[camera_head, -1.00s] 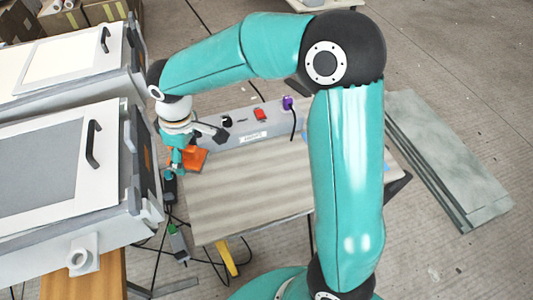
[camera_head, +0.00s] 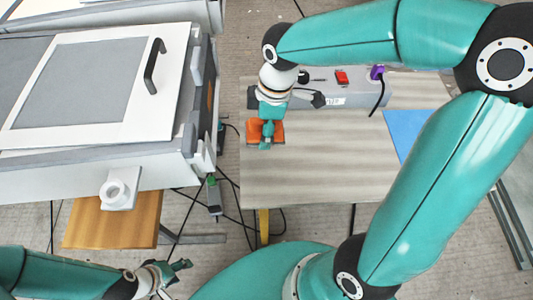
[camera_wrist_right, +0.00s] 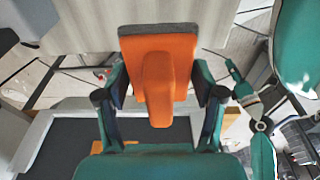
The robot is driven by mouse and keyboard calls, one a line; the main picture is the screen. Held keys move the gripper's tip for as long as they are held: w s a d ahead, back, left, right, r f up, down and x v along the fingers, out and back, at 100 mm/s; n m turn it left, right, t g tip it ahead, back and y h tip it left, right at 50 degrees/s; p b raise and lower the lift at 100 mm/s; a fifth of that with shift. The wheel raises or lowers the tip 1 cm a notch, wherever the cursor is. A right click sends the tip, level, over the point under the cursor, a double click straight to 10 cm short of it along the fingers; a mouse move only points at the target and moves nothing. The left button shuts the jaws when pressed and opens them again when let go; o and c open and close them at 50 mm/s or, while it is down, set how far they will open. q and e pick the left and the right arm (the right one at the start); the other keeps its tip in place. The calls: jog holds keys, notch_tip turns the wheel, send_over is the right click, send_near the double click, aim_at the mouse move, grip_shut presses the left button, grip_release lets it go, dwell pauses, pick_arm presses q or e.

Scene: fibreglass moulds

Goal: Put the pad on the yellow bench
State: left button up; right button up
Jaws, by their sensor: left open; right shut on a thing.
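The pad (camera_head: 278,132) is an orange block with a raised grip and a grey layer at its edge. My right gripper (camera_head: 267,130) is shut on it. In the right wrist view the pad (camera_wrist_right: 182,50) sits between the fingers (camera_wrist_right: 158,100). It is over the left edge of a pale wood-topped table (camera_head: 310,170) with a yellow leg (camera_head: 264,226); I cannot tell whether it touches. A yellow-brown wooden bench top (camera_head: 110,222) shows at lower left, partly under a mould. My left gripper (camera_head: 178,276) is open and empty at lower left, and also shows in the wrist view (camera_wrist_right: 252,100).
A white and grey mould box (camera_head: 95,100) with a black handle stands left of the table. A grey power strip (camera_head: 352,97) with a red switch and purple plug lies along the table's back. A blue sheet (camera_head: 404,132) lies at its right. Cables (camera_head: 230,185) cross the floor.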

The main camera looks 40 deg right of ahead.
jog(key=b, duration=0.1)
send_over(263, 160)
jog(key=f, duration=0.8)
jog(key=shift+s+d, duration=0.15)
jog(key=shift+d, duration=0.05)
jog(key=shift+f+b, duration=0.4)
jog(key=shift+f, duration=1.7)
jog(key=shift+f, duration=0.15)
jog(key=o, duration=1.1)
